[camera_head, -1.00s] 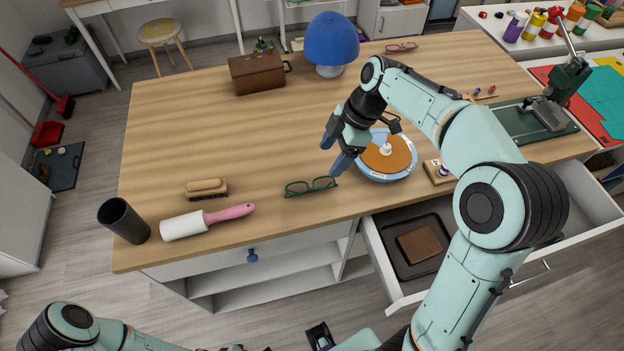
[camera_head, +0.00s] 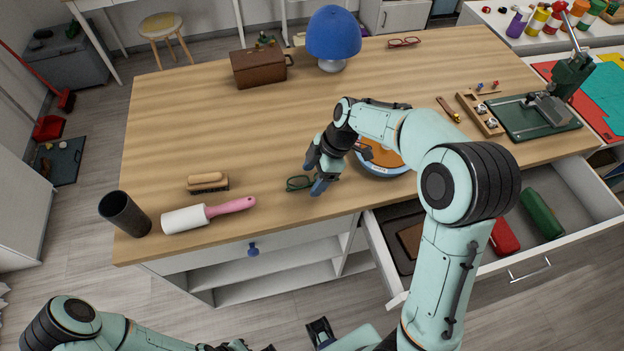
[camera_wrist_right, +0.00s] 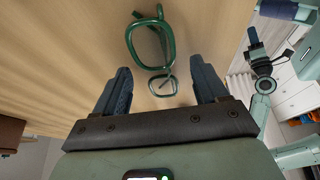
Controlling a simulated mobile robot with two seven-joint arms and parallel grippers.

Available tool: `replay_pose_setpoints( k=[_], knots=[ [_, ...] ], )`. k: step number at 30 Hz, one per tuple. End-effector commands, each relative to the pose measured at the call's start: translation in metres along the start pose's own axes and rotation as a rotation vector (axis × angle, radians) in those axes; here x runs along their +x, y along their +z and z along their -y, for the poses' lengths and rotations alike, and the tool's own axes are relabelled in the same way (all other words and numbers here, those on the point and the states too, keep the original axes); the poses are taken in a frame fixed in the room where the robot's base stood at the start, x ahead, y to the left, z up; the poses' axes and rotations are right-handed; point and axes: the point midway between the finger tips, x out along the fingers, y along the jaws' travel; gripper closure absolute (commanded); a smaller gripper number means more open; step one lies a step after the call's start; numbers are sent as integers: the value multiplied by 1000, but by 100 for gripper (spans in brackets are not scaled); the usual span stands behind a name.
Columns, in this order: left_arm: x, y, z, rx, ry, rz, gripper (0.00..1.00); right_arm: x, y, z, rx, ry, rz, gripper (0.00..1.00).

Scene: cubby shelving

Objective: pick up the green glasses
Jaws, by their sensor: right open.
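The green glasses (camera_head: 298,189) lie on the wooden table near its front edge, with their right part hidden behind my right gripper (camera_head: 314,177). In the right wrist view the glasses (camera_wrist_right: 154,68) show ahead of the jaws, one lens rim beyond the fingertips and the smaller-looking part reaching between them. My right gripper (camera_wrist_right: 161,70) is open and empty, its two dark blue fingers on either side of the near part of the glasses. Whether the fingers touch the table is unclear. My left arm shows at the bottom left of the head view; its jaws cannot be made out.
An orange-topped round object (camera_head: 382,156) stands right behind my right gripper. An open drawer (camera_head: 530,260) juts out at the right front. The table's middle is clear.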

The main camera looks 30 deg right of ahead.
Motion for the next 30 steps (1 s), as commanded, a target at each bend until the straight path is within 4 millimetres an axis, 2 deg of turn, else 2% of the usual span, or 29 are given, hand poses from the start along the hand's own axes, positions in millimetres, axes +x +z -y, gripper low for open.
replay_pose_setpoints(
  k=[3, 5, 6, 9, 17, 22, 26, 30],
  knots=[
    [0, 0, 0, 0, 0, 0, 100, 0, 0, 0, 0, 0, 0, 28],
    [0, 0, 0, 0, 0, 0, 100, 0, 0, 0, 0, 0, 0, 47],
    [0, 0, 0, 0, 0, 0, 100, 0, 0, 0, 0, 0, 0, 60],
    [0, 0, 0, 0, 0, 0, 100, 0, 0, 0, 0, 0, 0, 87],
    [0, 0, 0, 0, 0, 0, 100, -1, 0, 0, 0, 0, 0, 87],
    [-1, 0, 0, 0, 0, 0, 100, -8, -3, 0, 0, 1, -1, 87],
    [-3, -1, -1, 0, 1, -2, 100, -24, -10, -1, -2, 4, -1, 87],
    [-7, -2, -3, 1, 1, -3, 100, -53, -22, -1, -2, 6, -2, 87]
  ],
)
